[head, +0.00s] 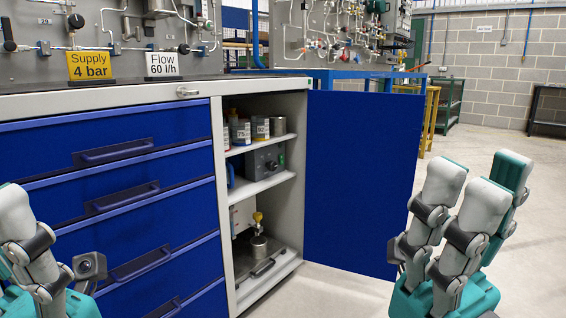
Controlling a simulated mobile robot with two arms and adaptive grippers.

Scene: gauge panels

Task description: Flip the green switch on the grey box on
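The grey box (264,163) stands on the middle shelf of the open cabinet. Its dark front carries a black knob and a small green switch (281,160) at the right end. The switch is too small to tell which way it is set. My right gripper (478,188) is at the lower right, in front of and right of the open door, with its fingers upright, apart and empty. It is well away from the box. My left gripper (14,215) is at the left edge, in front of the drawers and partly cut off, so its opening cannot be judged.
The blue cabinet door (360,185) stands open to the right of the shelves. Several cans (241,131) stand on the upper shelf. A device with a yellow knob (258,240) is at the bottom. Blue drawers (135,200) are at left. Floor at right is clear.

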